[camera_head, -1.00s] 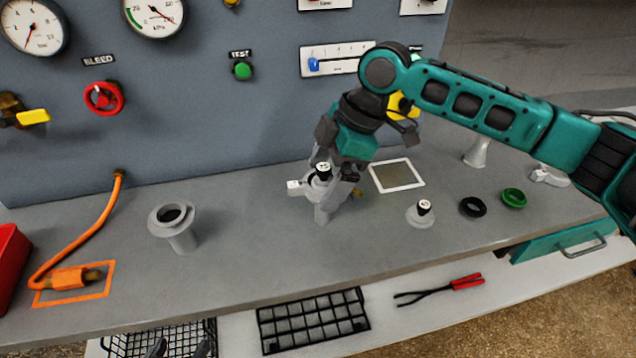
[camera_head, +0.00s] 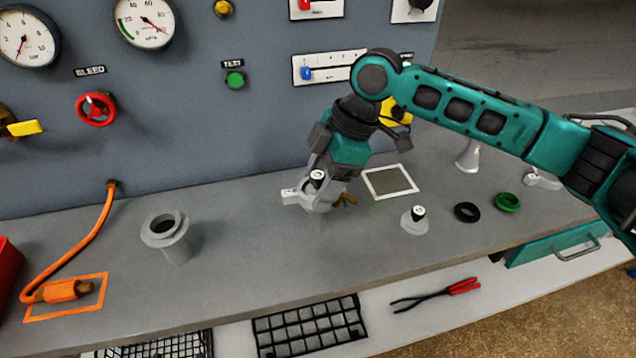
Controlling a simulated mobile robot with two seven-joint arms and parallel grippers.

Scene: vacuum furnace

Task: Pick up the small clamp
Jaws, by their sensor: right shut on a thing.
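The small clamp looks to be the light grey ring with a pale block (camera_head: 290,196) on its left side and a brass wing nut (camera_head: 346,200) on its right. My right gripper (camera_head: 318,200) is down at this spot from above and is shut on the clamp. Its fingers partly hide the ring, so I cannot tell whether the clamp is clear of the stub. My left gripper is not in view.
A wider flanged pipe (camera_head: 168,236) stands to the left. The gauge panel (camera_head: 200,120) rises behind.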

